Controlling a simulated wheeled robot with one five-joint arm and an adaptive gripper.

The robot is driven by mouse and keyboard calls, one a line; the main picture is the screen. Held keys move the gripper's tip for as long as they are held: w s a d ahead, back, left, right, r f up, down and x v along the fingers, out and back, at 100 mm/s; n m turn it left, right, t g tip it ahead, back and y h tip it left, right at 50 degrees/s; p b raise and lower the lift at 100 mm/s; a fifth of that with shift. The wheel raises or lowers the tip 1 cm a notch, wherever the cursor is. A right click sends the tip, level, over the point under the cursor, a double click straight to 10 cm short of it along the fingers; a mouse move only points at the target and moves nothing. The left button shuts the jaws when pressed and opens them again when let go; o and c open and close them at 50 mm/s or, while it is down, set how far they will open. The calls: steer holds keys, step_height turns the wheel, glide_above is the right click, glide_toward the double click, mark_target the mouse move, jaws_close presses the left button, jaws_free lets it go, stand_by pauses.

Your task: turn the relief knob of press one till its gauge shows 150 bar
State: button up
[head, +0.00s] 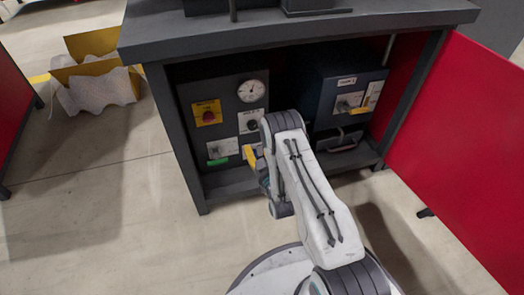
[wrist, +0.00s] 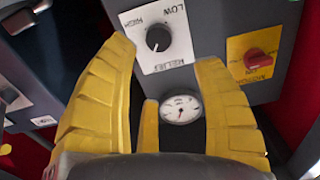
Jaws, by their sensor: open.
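The relief knob (wrist: 159,38) is a black round knob on a white plate marked HIGH, LOW and RELIEF, upside down in the wrist view. In the head view the knob (head: 252,125) sits on the grey panel, partly close behind my arm. The round white gauge (head: 251,91) is above it; it also shows in the wrist view (wrist: 181,108), its reading too small to make out. My gripper (wrist: 164,52) is open, its yellow fingers spread to either side of the knob in the picture; I see no contact. In the head view my gripper (head: 250,156) is mostly hidden by my arm.
A red knob on a yellow plate (head: 207,113) is left of the gauge, with a green handle (head: 217,162) below. A second dark unit (head: 345,88) with a yellow lever (head: 360,110) stands to the right. The bench frame and a red door (head: 460,150) border the opening.

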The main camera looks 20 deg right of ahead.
mark_target(253, 126)
steer(key=shift+s, duration=1.1)
steer(key=shift+n, duration=0.7)
steer(key=shift+w, duration=5.95)
steer(key=c, duration=1.2)
